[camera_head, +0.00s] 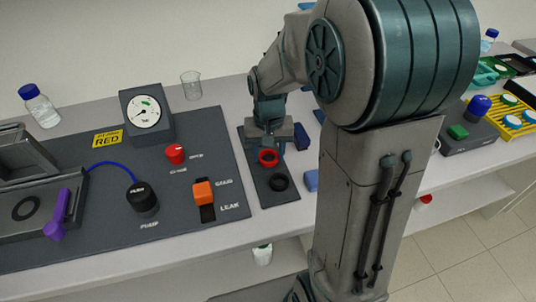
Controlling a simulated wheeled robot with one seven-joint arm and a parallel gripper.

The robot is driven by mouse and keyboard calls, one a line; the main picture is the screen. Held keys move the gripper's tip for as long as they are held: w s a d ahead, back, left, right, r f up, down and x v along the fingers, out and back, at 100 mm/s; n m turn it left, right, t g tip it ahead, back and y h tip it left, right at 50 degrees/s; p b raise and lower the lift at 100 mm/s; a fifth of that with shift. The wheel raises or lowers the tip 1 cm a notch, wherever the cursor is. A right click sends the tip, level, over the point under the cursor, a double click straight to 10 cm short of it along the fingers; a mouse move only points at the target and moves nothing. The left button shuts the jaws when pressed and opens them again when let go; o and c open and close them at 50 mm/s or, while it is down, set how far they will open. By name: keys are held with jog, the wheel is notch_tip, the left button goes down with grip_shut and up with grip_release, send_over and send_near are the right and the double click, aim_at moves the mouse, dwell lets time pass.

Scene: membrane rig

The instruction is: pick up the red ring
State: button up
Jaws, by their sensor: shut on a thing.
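The red ring (268,160) is at the dark narrow tray (267,200) near the middle of the bench. My gripper (268,148) points down at it and is shut on the ring. The fingertips are small here, and my wrist hides the ring's far side. I cannot tell whether the ring touches the tray or is just above it. A black ring (280,183) lies on the tray in front of the red one.
Left of the tray is a dark panel with a gauge (146,114), a red knob (175,153), an orange handle (203,192) and a black cylinder (143,198). Blue blocks (301,137) stand at the right. My arm hides the bench behind it.

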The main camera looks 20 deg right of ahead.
jog(key=r, duration=0.2)
jog(key=d+r, duration=0.1)
jog(key=r, duration=0.1)
jog(key=shift+s+r, duration=0.2)
jog(key=shift+r, duration=0.15)
jog(key=s+d+r, duration=0.3)
jog(key=d+r, duration=0.3)
jog(key=d, duration=0.4)
jog(key=shift+s+b, duration=0.3)
jog(key=shift+r, duration=0.1)
